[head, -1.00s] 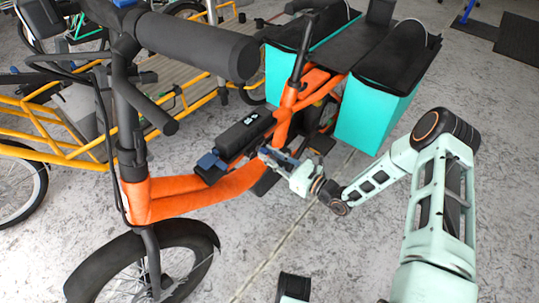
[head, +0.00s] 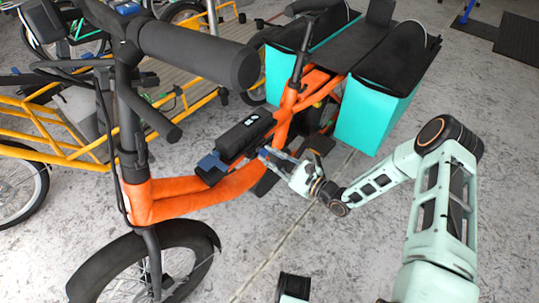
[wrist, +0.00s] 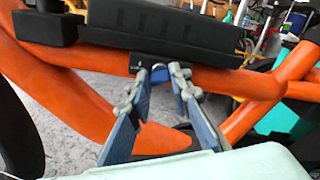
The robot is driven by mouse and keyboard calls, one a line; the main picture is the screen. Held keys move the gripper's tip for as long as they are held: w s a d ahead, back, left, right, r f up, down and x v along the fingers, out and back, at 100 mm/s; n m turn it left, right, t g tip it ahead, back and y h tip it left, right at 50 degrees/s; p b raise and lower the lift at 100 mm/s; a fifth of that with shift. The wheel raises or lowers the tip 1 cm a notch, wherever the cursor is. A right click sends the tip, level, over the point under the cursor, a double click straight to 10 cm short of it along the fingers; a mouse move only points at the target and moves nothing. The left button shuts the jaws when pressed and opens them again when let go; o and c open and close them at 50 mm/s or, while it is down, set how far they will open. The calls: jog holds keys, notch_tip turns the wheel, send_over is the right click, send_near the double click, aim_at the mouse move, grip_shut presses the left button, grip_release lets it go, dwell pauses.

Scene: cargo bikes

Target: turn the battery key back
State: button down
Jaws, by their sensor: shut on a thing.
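The orange cargo bike (head: 180,198) carries a long black battery (head: 243,133) on its down tube. The battery also fills the top of the wrist view (wrist: 155,27). In the head view my gripper (head: 264,153) reaches the battery's right side, and the key is too small or hidden to make out.
Turquoise side bags (head: 375,118) hang at the bike's rear, behind my arm. The handlebar grip (head: 195,50) is in the near foreground. Yellow cargo bikes (head: 60,145) stand at the left. The grey floor at the right is mostly clear.

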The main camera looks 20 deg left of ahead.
jog(key=n+p, duration=0.3)
jog(key=n, duration=0.9)
jog(key=shift+n, duration=0.3)
dwell(0.4)
jog(key=c, duration=1.8)
grip_release()
jog(key=shift+o, duration=0.2)
jog(key=v, duration=1.2)
